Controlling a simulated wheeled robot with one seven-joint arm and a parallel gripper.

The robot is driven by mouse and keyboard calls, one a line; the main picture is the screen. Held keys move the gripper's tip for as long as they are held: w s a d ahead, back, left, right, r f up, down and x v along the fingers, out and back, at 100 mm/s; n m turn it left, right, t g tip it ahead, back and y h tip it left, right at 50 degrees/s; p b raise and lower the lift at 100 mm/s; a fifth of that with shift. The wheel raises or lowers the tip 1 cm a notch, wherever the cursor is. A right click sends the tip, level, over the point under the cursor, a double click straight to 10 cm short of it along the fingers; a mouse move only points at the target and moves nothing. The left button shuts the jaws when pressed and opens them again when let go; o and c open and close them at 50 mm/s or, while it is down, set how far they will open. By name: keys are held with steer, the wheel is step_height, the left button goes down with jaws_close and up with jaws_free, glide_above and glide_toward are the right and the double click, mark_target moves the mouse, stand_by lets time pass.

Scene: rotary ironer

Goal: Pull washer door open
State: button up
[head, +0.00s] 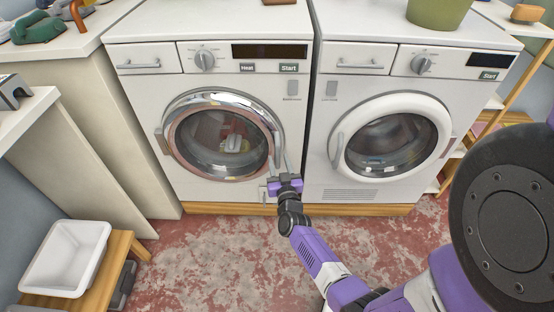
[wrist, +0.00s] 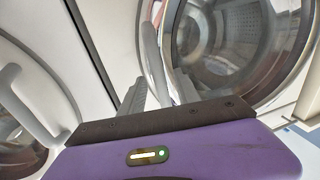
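Two white front-loading machines stand side by side; I cannot tell for sure which is the washer. The left machine's round chrome-rimmed door (head: 222,135) is shut, with some items visible behind its glass. Its upright grey handle (head: 277,150) is on the door's right edge. My gripper (head: 280,172) is low at this handle, pointing at the machine front. In the wrist view, the gripper (wrist: 158,97) has its fingers apart, with the handle (wrist: 151,50) showing between them. Whether they touch it is unclear. The right machine's white-rimmed door (head: 440,122) is also shut.
The right door's handle (head: 337,150) is close by on the right. A white basin (head: 65,258) sits on a low wooden stand at lower left. A counter (head: 70,45) stands left of the machines. The red-grey floor (head: 215,260) in front is clear.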

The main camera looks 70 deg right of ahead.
steer(key=shift+x, duration=1.1)
jaws_close()
stand_by(0.7)
